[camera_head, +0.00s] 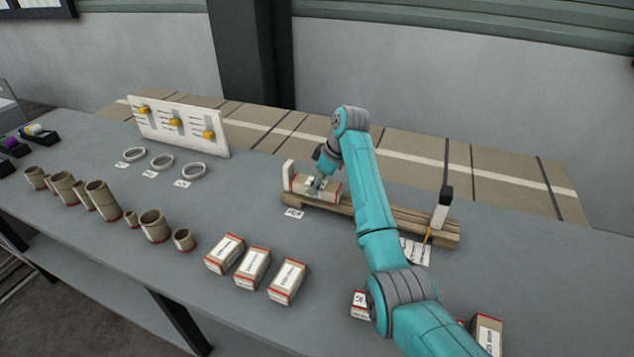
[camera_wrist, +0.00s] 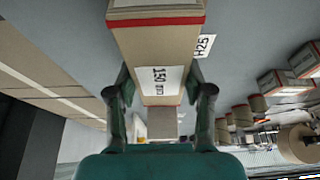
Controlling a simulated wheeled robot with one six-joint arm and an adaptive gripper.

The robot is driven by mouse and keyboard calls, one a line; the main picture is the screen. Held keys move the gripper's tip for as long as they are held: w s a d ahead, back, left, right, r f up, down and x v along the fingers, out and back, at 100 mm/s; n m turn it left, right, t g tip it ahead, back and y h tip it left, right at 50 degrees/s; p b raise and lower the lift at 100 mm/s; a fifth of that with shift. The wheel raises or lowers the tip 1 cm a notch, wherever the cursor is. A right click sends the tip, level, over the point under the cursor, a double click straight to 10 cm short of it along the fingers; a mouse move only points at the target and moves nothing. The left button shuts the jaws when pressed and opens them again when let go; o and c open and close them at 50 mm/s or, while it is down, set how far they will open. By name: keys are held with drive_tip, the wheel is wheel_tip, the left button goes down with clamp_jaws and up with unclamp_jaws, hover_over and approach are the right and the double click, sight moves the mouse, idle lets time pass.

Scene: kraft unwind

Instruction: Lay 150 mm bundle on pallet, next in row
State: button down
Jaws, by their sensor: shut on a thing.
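A kraft bundle (camera_head: 328,190) with red edging is between the fingers of my gripper (camera_head: 317,183), over the left end of the wooden pallet (camera_head: 385,216). In the wrist view the bundle (camera_wrist: 157,52) shows a white label reading 150 mm, and my gripper (camera_wrist: 161,98) has a finger on each side of it. The bundle lies close to the white end stop (camera_head: 288,174); I cannot tell if they touch, or if the bundle rests on the pallet. The pallet's middle is partly hidden behind my arm. A white post (camera_head: 441,211) with a black top stands at its right end.
Several other bundles stand on the bench, including a front row (camera_head: 252,267) and one at the lower right (camera_head: 487,335). Several brown cores (camera_head: 102,200), rings (camera_head: 162,161) and a white board (camera_head: 176,124) with yellow parts are at left. A tag (camera_head: 293,213) lies before the pallet.

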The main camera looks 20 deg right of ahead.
sight(326, 185)
drive_tip(key=shift+f, duration=0.15)
drive_tip(key=shift+c, duration=1.9)
unclamp_jaws()
drive_tip(key=v, duration=0.7)
drive_tip(key=shift+r, duration=0.25)
